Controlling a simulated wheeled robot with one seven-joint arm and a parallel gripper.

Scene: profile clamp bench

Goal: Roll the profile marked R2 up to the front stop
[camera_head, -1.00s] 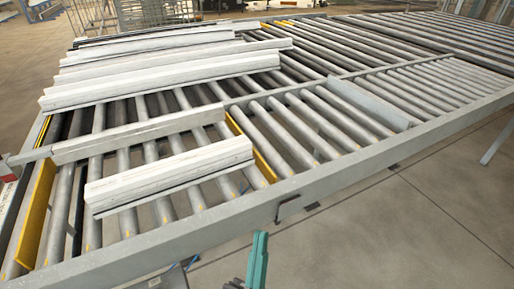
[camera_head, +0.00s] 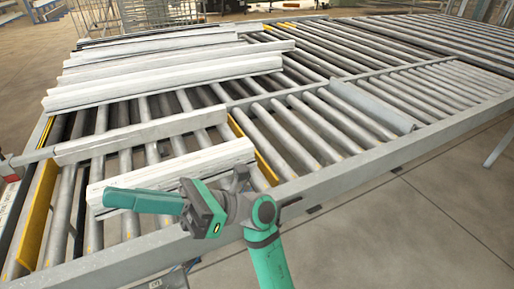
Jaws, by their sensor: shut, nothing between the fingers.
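Two pale profiles lie on the rollers nearest me: a shorter near one (camera_head: 205,163) and a slimmer one (camera_head: 140,135) behind it. No R2 mark is readable on any profile, so I cannot tell which one it is. My gripper (camera_head: 108,198) has its teal fingers shut and empty, pointing left. It is in front of the near profile and hides its lower middle part in the picture; I cannot tell whether they touch. No part is clearly labelled as the front stop; a grey frame rail (camera_head: 340,168) runs along the near edge.
Several longer pale profiles (camera_head: 165,80) lie farther back on the rollers. Yellow strips stand at the left (camera_head: 38,215) and in the middle (camera_head: 250,150) of the near bay. A grey angled bar (camera_head: 372,104) lies on the right rollers. The floor at lower right is clear.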

